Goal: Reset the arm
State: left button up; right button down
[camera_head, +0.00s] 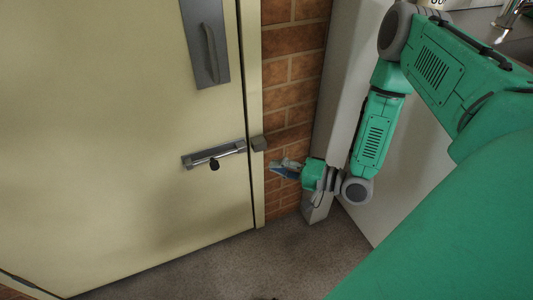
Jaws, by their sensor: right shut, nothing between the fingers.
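My right arm comes in from the right, a green arm bent at the elbow, with its lower part hanging down. My right gripper (284,168) is at its end, in front of the brick strip just right of the door frame. It looks small and partly blurred, shut and empty, pointing left toward the door. It is apart from the door bolt. My left gripper is out of the picture.
A cream door (120,130) fills the left, with a grey pull handle (211,52) and a sliding bolt (214,156) below it. A brick wall (290,95) and a pale cabinet panel (335,95) stand close to my right gripper. The grey floor (220,268) is clear below.

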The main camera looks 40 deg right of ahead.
jog(key=s+a+f+n+g+h+p, duration=0.2)
jog(key=s+a+n+g+h+p, duration=0.1)
jog(key=s+a+n+g+p, duration=0.5)
pick_arm(q)
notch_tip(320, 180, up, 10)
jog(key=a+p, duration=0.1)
jog(key=p, duration=0.1)
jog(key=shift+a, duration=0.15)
pick_arm(e)
jog(key=s+r+n+g+h, duration=0.1)
jog(key=s+g+h, duration=0.1)
jog(key=s, duration=0.5)
jog(key=s+d+r+n+g+h, duration=0.1)
jog(key=s+r+n+g+h, duration=0.1)
jog(key=s, duration=0.4)
jog(key=shift+s+r+n+g+h, duration=0.35)
jog(key=shift+g+h, duration=0.35)
jog(key=shift+g, duration=0.3)
